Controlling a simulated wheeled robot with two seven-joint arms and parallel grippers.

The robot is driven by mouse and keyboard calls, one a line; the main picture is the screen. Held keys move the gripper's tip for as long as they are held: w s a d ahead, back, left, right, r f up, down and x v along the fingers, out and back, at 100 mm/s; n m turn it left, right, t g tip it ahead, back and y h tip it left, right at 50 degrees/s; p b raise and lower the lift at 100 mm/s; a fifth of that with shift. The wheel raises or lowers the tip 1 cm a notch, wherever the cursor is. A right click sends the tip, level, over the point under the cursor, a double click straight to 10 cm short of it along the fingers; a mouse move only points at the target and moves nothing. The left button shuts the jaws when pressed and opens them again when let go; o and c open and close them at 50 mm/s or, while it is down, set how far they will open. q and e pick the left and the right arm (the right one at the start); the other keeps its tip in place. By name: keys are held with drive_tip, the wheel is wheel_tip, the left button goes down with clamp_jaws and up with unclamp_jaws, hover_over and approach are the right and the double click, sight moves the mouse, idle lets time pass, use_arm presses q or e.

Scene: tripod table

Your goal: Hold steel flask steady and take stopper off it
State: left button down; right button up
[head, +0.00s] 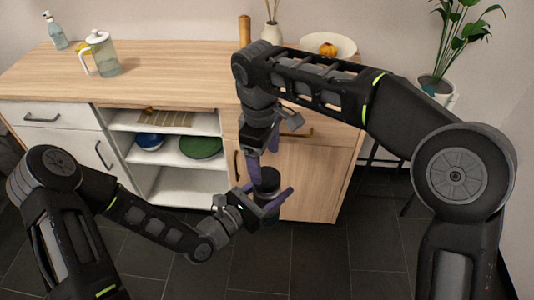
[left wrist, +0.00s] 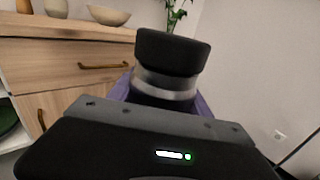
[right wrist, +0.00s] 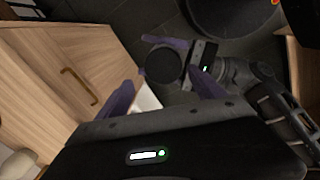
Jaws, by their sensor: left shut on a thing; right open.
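The steel flask shows its dark body and bright steel neck (left wrist: 165,86) in the left wrist view, upright or nearly so. Its wide black stopper (left wrist: 172,52) sits on top; in the head view the stopper (head: 267,181) is at the lower middle. My left gripper (head: 268,204) is shut on the flask, purple fingers either side, below the stopper. My right gripper (head: 256,160) is open just above. In the right wrist view the stopper's round top (right wrist: 163,65) appears between and beyond the open fingers (right wrist: 163,90). No contact between them is clear.
A wooden-topped cabinet (head: 170,80) stands behind, with a glass jug (head: 103,55), a soap bottle (head: 56,32) and a bowl (head: 343,45) on it. Open shelves hold a blue bowl (head: 149,141) and green plate (head: 200,147). A potted plant (head: 460,35) stands right.

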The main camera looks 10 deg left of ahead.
sight(267, 176)
drive_tip(key=m, duration=0.2)
drive_tip(key=r+m, duration=0.1)
drive_tip(key=m, duration=0.2)
drive_tip(key=shift+s+d, duration=0.15)
drive_tip(key=shift+d, duration=0.05)
drive_tip(key=m, duration=0.4)
drive_tip(key=shift+s+d+r+m+g+y, duration=0.1)
drive_tip(key=shift+r+m+g+y, duration=0.2)
drive_tip(key=shift+m, duration=0.1)
drive_tip(key=shift+f, duration=0.1)
drive_tip(key=shift+f, duration=3.9)
drive_tip(key=shift+c, duration=0.2)
drive_tip(key=c, duration=1.4)
drive_tip(key=n, duration=0.2)
drive_tip(key=shift+n, duration=0.4)
